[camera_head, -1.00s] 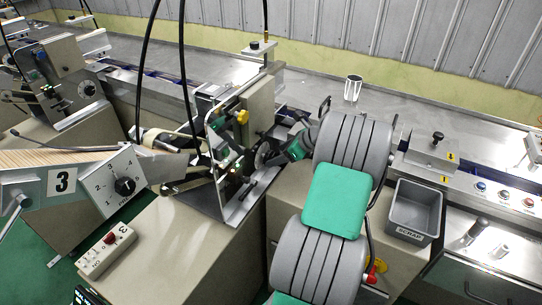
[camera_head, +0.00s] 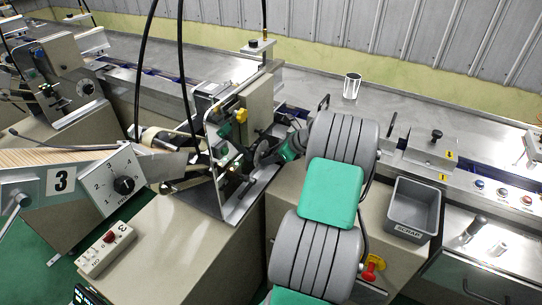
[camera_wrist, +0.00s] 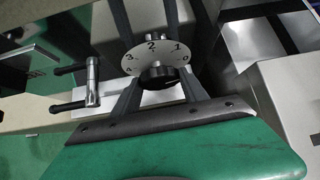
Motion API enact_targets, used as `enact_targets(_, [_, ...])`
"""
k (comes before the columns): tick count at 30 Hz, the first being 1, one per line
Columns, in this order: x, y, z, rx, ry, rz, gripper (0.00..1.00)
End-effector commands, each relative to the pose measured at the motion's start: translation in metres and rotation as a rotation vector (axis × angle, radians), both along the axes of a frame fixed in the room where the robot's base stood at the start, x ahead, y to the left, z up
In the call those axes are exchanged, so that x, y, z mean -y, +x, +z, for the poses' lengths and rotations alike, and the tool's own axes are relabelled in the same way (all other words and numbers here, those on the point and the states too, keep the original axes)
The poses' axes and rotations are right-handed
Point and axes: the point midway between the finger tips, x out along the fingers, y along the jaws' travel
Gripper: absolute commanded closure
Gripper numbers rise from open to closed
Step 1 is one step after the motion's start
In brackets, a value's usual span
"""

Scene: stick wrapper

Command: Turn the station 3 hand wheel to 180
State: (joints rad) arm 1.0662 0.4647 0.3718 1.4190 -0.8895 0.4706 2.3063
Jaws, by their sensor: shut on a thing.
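The station 3 hand wheel shows in the wrist view as a black knob (camera_wrist: 158,75) in front of a pale round dial (camera_wrist: 150,52) with printed numerals. My gripper (camera_wrist: 160,88) has one finger on each side of the knob and is shut on it. The exact contact and the dial's reading are too small to tell. In the head view my gripper (camera_head: 262,154) is at the side of the station 3 machine (camera_head: 232,140), and the wheel is largely hidden there.
A selector panel (camera_head: 112,170) and a "3" plate (camera_head: 61,180) stand at left. A switch box (camera_head: 106,250) lies in front. A grey scrap bin (camera_head: 414,207) is right of my arm. In the wrist view, a metal handle (camera_wrist: 90,82) is left of the dial.

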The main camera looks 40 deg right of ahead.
Motion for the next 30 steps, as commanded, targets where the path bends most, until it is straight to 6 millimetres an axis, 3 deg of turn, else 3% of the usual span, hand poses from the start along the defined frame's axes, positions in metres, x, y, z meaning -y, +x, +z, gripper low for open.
enact_targets(8, [0.0003, -0.0002, 0.0002, 0.000, 0.000, 0.000, 0.89])
enact_targets(20, [-0.0016, -0.0006, -0.0006, 0.025, -0.071, 0.000, 0.89])
enact_targets(30, [-0.0042, -0.0014, -0.0038, 0.109, -0.307, 0.001, 0.89])
